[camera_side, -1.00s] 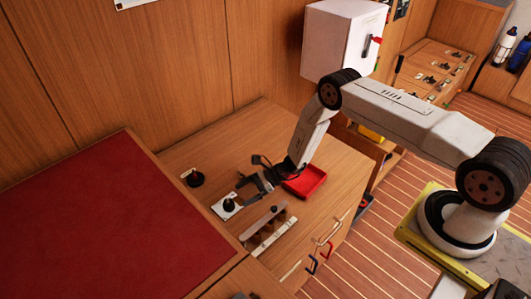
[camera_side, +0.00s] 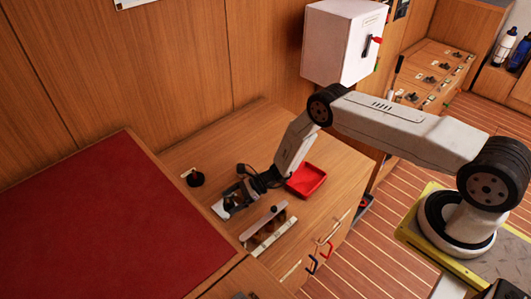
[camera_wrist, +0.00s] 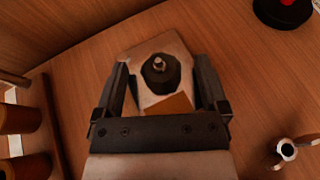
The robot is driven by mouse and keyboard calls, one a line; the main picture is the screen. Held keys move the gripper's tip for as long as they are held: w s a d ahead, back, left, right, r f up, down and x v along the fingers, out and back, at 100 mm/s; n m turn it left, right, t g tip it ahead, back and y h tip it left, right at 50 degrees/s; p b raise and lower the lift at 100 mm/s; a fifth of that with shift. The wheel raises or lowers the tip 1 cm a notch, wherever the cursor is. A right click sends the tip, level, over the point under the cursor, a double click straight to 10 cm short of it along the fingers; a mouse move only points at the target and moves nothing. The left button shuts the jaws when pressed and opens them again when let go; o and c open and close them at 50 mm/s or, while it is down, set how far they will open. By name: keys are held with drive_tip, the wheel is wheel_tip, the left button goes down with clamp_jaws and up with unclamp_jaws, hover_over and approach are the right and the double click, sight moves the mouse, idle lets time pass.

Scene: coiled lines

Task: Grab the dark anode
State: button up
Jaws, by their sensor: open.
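A dark, blocky piece with a bright metal stud on top, taken to be the dark anode (camera_wrist: 160,76), stands on a pale plate (camera_wrist: 130,57) in the wrist view. My gripper (camera_wrist: 163,80) is open, with one finger on each side of the anode. A gap shows between the anode and the fingers. In the side view my gripper (camera_side: 236,196) is low over the white plate (camera_side: 220,211), and its fingers largely hide the anode there.
A rack (camera_side: 266,232) with brown cylinders stands close in front; its cylinders (camera_wrist: 20,121) show in the wrist view. A dark round item (camera_side: 195,179) lies behind left. A red tray (camera_side: 306,181) is at right, near my wrist.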

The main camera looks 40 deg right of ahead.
drive_tip(key=shift+c, duration=0.2)
clamp_jaws()
drive_tip(key=shift+r, duration=0.2)
drive_tip(key=shift+r, duration=1.1)
drive_tip(key=shift+s+d+r, duration=0.5)
drive_tip(key=shift+s+r, duration=1.25)
drive_tip(key=shift+s, duration=0.55)
drive_tip(key=shift+s+d+r, duration=0.45)
drive_tip(key=shift+s+r, duration=1.25)
drive_tip(key=shift+s, duration=0.55)
drive_tip(key=shift+s+d+r, duration=0.5)
drive_tip(key=shift+s+r, duration=1.25)
drive_tip(key=shift+s, duration=0.55)
